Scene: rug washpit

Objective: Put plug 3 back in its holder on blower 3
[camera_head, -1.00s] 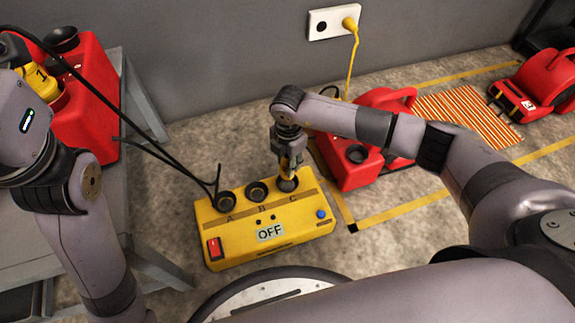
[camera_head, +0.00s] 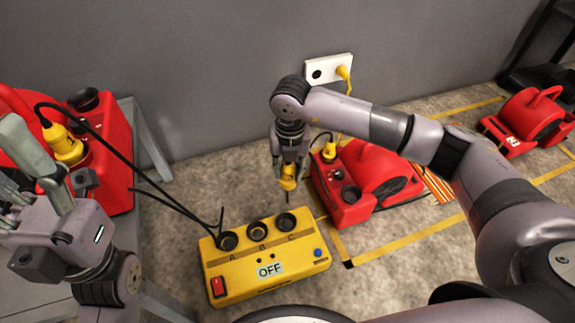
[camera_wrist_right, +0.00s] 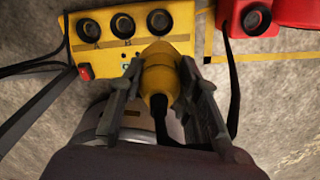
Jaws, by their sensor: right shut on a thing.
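My right gripper (camera_head: 288,185) is shut on a yellow plug (camera_wrist_right: 160,75), held above the floor behind the right end of the yellow power box (camera_head: 240,278). A black cable trails from the plug; no number is readable on it. The box has sockets A, B and C, all empty, and reads OFF. A red blower (camera_head: 520,118) at the far right has a white label, its number too small to read surely. Its plug holder cannot be made out. My left gripper (camera_head: 35,165) is at the left edge, its fingers apart and empty, in front of another blower.
The middle red blower (camera_head: 385,165) stands just right of my right gripper, with a yellow plug (camera_head: 329,150) on it. The left red blower (camera_head: 115,150) carries a yellow plug (camera_head: 66,145). A wall outlet (camera_head: 318,72) holds another plug.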

